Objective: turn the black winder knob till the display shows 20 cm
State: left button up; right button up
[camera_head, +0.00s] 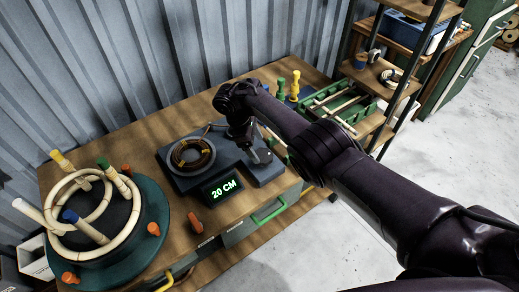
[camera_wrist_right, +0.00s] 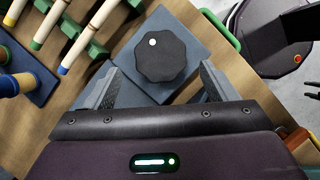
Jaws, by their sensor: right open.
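The black winder knob (camera_wrist_right: 160,50), scalloped with a white dot at its upper left, sits on a blue-grey base plate (camera_wrist_right: 196,38) in the right wrist view. The winder (camera_head: 180,180) stands on the workbench with a dark coil (camera_head: 191,153) on its round spool. Its display (camera_head: 222,189) reads "20 CM" in green. My right gripper (camera_wrist_right: 160,80) is open, its two fingers on either side of the knob's near edge; I cannot tell whether they touch it. In the head view my right gripper (camera_head: 257,150) hides most of the knob. My left gripper is not in view.
A round green-rimmed jig (camera_head: 150,250) with bent rattan rings and orange knobs stands at the bench's left. A green rack (camera_head: 350,103) with rattan sticks lies beyond the winder. Shelving (camera_head: 425,45) stands at the back right. A red-orange handled tool (camera_head: 195,222) lies near the bench front.

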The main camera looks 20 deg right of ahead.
jog(key=v, duration=0.4)
jog(key=shift+a, duration=0.1)
dwell(0.4)
